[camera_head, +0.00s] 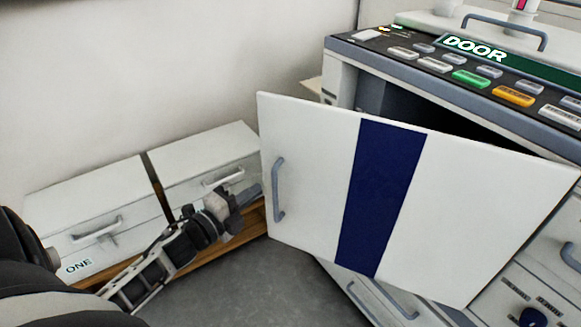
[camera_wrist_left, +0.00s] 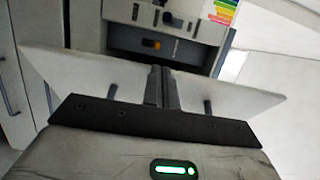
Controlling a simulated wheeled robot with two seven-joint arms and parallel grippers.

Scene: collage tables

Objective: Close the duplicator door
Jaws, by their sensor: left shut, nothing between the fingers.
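The duplicator door (camera_head: 305,165) is a white panel with a dark blue stripe and a grey handle (camera_head: 279,190) near its left edge. It stands partly open, with a dark gap behind its top edge. The duplicator (camera_head: 350,62) has a control panel of coloured buttons and a display reading "DOOR". My left gripper (camera_head: 254,193) is shut and empty, just left of the door handle; I cannot tell if it touches the door. In the left wrist view, the shut fingers (camera_wrist_left: 162,88) are in front of a white panel (camera_wrist_left: 95,75). My right gripper is not in view.
Two white drawer boxes with handles, the left box (camera_head: 95,185) marked "ONE" and the right box (camera_head: 205,155), stand by the wall on a wooden surface. Grey floor (camera_head: 255,290) is clear below the door. More drawers and a lower panel (camera_head: 535,285) sit at the right.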

